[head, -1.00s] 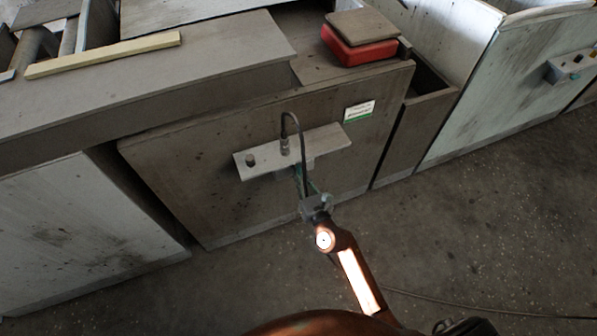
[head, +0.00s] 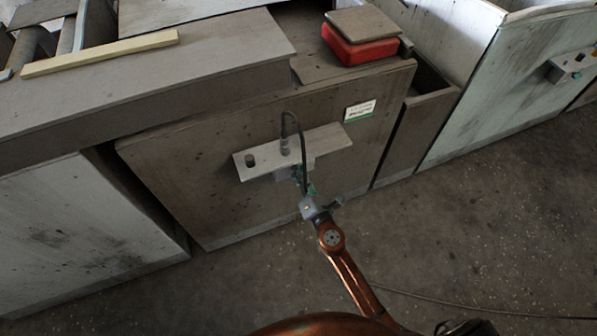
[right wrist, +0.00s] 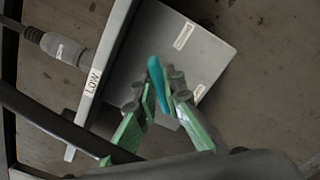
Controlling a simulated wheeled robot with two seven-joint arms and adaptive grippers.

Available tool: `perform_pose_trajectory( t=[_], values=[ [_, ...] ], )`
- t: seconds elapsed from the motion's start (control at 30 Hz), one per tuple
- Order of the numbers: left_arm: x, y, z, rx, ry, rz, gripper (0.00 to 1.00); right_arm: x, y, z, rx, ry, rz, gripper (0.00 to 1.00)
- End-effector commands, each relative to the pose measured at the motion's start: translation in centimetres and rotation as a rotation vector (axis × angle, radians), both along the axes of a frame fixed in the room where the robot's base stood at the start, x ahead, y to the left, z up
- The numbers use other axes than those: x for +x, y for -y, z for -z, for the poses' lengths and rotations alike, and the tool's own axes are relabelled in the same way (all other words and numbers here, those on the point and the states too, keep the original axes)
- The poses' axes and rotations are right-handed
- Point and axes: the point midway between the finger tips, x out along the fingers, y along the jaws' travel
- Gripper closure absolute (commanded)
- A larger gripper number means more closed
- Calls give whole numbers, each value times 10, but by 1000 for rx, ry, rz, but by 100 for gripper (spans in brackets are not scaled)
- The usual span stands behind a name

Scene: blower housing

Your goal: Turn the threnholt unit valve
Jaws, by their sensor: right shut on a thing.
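The valve's teal handle (right wrist: 158,75) shows in the right wrist view, in front of a grey box (right wrist: 185,50) with small white labels. My right gripper (right wrist: 163,103) has its green fingers on both sides of the handle and is shut on it. In the head view, the right gripper (head: 304,182) is just below a light bracket plate (head: 325,144) on the front of a brown housing (head: 215,175). The handle is mostly hidden there by the plate and the gripper. My left gripper is not in view.
A plate edge beside the handle carries a "LOW" label (right wrist: 93,82). A white and green sign (head: 360,111) is on the housing. A red box (head: 358,48) sits on top. The floor at right is mostly clear.

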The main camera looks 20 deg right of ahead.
Motion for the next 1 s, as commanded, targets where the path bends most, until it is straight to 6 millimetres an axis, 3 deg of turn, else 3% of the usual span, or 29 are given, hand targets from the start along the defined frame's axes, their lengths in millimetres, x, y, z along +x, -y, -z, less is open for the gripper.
perform_pose_trajectory(
  t=[0.5, 1.0],
  values=[
    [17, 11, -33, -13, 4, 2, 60, -1, -1, 3, 481, -18, -1, 100],
    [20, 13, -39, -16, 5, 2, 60, -1, 0, 3, 747, -27, 0, 100]
  ],
)
